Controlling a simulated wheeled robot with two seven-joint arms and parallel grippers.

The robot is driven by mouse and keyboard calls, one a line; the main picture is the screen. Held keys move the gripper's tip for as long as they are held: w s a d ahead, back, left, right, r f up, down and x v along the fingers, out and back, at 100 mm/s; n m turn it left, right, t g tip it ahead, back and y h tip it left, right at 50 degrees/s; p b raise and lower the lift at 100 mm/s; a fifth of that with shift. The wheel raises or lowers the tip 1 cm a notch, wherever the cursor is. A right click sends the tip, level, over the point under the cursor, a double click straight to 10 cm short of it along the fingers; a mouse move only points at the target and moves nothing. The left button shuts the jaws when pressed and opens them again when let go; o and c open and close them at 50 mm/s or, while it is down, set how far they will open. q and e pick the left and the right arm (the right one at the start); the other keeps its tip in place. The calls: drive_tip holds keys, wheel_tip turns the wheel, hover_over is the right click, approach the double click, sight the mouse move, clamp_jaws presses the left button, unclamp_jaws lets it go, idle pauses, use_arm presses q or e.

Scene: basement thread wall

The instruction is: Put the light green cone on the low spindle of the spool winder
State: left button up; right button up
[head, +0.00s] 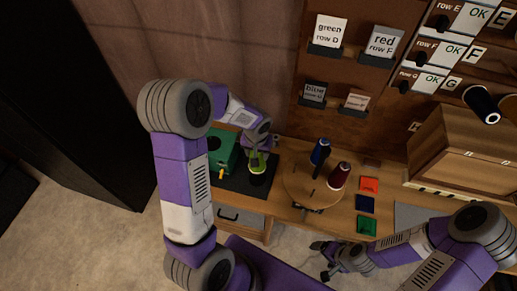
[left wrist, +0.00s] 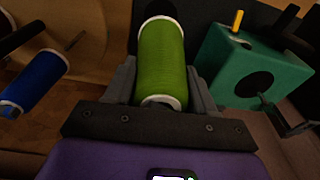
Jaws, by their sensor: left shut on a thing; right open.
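The light green cone (head: 257,164) is between the fingers of my left gripper (head: 258,152), which is shut on it above the dark mat. The left wrist view shows the cone (left wrist: 162,58) lengthwise between both fingers, with pale ends. The green spool winder (head: 222,152) stands just left of the gripper in the head view; in the left wrist view the winder (left wrist: 262,66) is to the right, apart from the cone. It has a yellow peg (left wrist: 237,20) and a dark round face. I cannot tell which part is the low spindle. My right gripper (head: 326,260) is open and empty near the front edge.
A round wooden stand (head: 296,186) holds a blue cone (head: 320,152) and a dark red cone (head: 339,176). Orange, dark blue and green squares (head: 367,226) lie right of it. A wooden cabinet (head: 455,150) stands at the back right.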

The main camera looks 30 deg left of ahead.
use_arm(q)
wheel_tip(320, 180, down, 4)
drive_tip(key=b, duration=0.2)
drive_tip(key=shift+f+b, duration=0.25)
drive_tip(key=shift+b, duration=0.05)
wheel_tip(320, 180, down, 4)
drive_tip(key=b, duration=0.3)
drive_tip(key=shift+w, duration=0.1)
drive_tip(key=shift+f+b, duration=0.4)
drive_tip(key=shift+f+b, duration=0.15)
drive_tip(key=shift+b, duration=0.25)
drive_tip(key=shift+f, duration=0.15)
drive_tip(key=o, duration=1.2)
wheel_tip(320, 180, up, 8)
drive_tip(key=p, duration=0.1)
drive_tip(key=shift+s+d+f, duration=0.2)
drive_tip(key=shift+s, duration=0.25)
